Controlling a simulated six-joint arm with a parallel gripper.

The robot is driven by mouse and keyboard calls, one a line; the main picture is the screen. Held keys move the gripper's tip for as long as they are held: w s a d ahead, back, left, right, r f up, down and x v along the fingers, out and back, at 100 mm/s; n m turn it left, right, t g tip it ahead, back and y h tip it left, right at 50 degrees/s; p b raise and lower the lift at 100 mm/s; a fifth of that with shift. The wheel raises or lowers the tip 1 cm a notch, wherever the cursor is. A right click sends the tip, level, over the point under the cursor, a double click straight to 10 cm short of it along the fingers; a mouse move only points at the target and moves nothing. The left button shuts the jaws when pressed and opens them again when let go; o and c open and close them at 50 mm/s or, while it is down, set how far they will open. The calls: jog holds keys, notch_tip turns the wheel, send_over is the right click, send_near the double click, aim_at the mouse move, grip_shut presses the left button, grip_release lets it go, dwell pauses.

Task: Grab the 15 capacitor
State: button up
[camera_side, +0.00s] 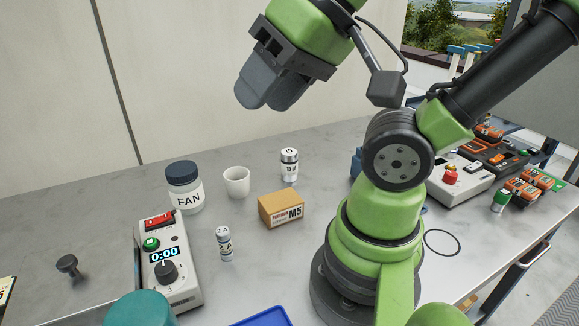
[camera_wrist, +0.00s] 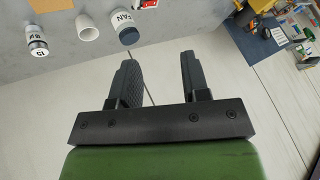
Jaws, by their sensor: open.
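The 15 capacitor (camera_side: 289,165) is a silver-and-white cylinder standing upright on the grey table, with "15" on its top. It also shows at the upper left of the wrist view (camera_wrist: 36,40). My gripper (camera_side: 265,92) is raised well above the table, apart from the capacitor. In the wrist view, my gripper (camera_wrist: 157,65) has its two dark fingers spread with nothing between them. A second, smaller capacitor (camera_side: 225,244) with a different number stands nearer the front of the table.
A white cup (camera_side: 236,182), a FAN jar (camera_side: 185,188) and an M5 cardboard box (camera_side: 281,209) stand around the 15 capacitor. A meter with a knob (camera_side: 167,262) is at front left. A blue tray (camera_side: 264,318) lies at the front edge of view.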

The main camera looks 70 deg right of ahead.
jog(key=shift+o, duration=0.4)
jog(key=o, duration=0.5)
jog(key=shift+o, duration=0.2)
jog(key=w+d+g+h, duration=0.2)
jog(key=w+d, duration=0.4)
jog(key=w, duration=0.1)
jog(key=m+g, duration=0.1)
jog(key=g, duration=0.4)
send_near(290, 162)
jog(key=shift+w+d+f, duration=0.6)
jog(key=shift+w+d, duration=0.1)
jog(key=shift+d, duration=0.1)
notch_tip(290, 162, down, 4)
jog(key=shift+s+d+f, duration=0.15)
jog(key=shift+f, duration=0.1)
jog(key=shift+s+f, duration=0.1)
jog(key=shift+f, duration=2.8)
